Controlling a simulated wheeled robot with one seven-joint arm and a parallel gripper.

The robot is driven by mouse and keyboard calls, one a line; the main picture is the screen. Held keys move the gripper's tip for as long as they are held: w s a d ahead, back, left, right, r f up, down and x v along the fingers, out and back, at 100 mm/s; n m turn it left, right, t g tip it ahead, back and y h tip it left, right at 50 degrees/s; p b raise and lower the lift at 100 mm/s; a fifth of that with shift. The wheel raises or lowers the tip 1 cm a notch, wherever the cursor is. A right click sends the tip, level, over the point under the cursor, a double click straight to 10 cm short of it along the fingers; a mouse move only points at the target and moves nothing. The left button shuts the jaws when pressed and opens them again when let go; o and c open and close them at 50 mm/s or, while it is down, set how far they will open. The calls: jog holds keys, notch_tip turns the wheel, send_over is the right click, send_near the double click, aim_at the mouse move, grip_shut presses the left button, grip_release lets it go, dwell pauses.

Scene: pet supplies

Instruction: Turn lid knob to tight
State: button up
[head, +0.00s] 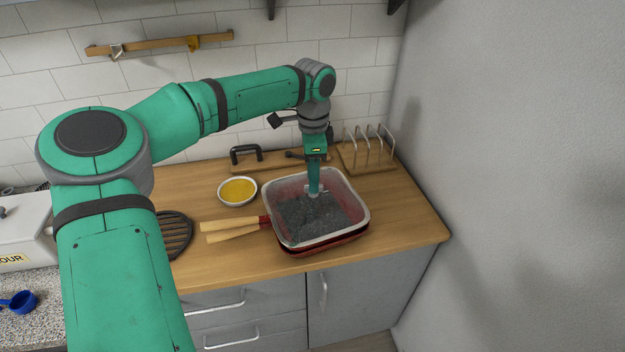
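A square red pan (359,225) with a pale rim stands on the wooden counter, with dark speckled grey inside its walls. My gripper (315,193) points straight down over the middle of this pan. A small pale piece shows at its fingertips; I cannot tell whether it is a knob or part of the fingers, nor whether a clear lid covers the pan. The fingers are too small to tell whether they are open or shut. At the left edge a white box (25,225) labelled "OUR", cut by the frame, has a small grey knob (3,212) on top, far from my gripper.
Two wooden handles (235,229) stick out left of the pan. A bowl of yellow contents (238,190), a dark slatted trivet (175,235), a board with a black handle (246,154) and a wire rack (368,150) stand around it. A blue scoop (22,301) lies lower left. Counter right of the pan is clear.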

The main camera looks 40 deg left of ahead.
jog(key=shift+f, duration=0.75)
grip_shut()
